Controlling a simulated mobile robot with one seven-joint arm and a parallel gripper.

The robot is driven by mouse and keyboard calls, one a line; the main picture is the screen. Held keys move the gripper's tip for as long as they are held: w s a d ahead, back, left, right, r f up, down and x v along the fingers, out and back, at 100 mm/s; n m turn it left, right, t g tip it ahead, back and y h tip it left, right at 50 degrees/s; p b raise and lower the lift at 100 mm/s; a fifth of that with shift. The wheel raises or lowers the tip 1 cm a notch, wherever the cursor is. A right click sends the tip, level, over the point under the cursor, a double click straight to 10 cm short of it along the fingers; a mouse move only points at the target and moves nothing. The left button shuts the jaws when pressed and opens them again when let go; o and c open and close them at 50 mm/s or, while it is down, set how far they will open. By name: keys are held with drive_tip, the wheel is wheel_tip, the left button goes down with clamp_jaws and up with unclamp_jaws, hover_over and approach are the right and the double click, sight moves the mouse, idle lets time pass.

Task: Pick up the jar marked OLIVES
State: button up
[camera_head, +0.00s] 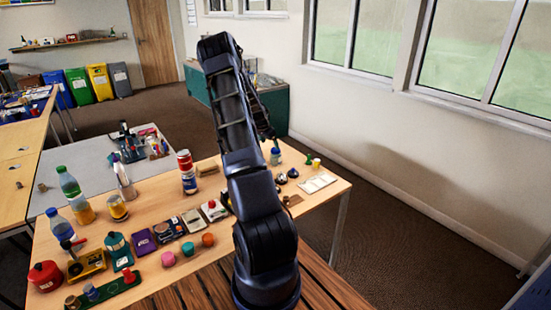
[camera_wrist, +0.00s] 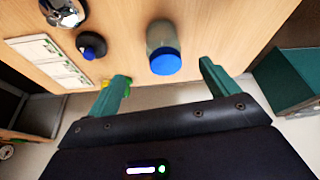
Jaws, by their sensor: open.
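A clear jar with a blue lid (camera_wrist: 164,62) stands on the wooden table in the wrist view, just beyond and between my fingertips. It also shows in the head view (camera_head: 276,156), close to the right of my arm. I cannot read any label on it, so I cannot tell whether it is marked OLIVES. My gripper (camera_wrist: 163,70) is open and empty, one teal finger on each side of the lid in the picture, with no contact visible.
Left of the jar in the wrist view are a dark round thing with a blue knob (camera_wrist: 91,46), a shiny round thing (camera_wrist: 64,11) and a white card (camera_wrist: 48,60). Small green and yellow pieces (camera_wrist: 127,86) are near my left finger.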

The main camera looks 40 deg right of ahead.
sight(274, 151)
drive_tip(key=shift+d+f, duration=0.75)
drive_tip(key=shift+f, duration=0.25)
drive_tip(key=x, duration=0.5)
drive_tip(key=shift+w+f, duration=0.1)
drive_tip(key=shift+f, duration=0.05)
drive_tip(key=shift+w+x, duration=0.15)
drive_tip(key=shift+x, duration=1.1)
drive_tip(key=shift+w+x, duration=0.15)
drive_tip(key=shift+x, duration=1.1)
drive_tip(key=c, duration=1.2)
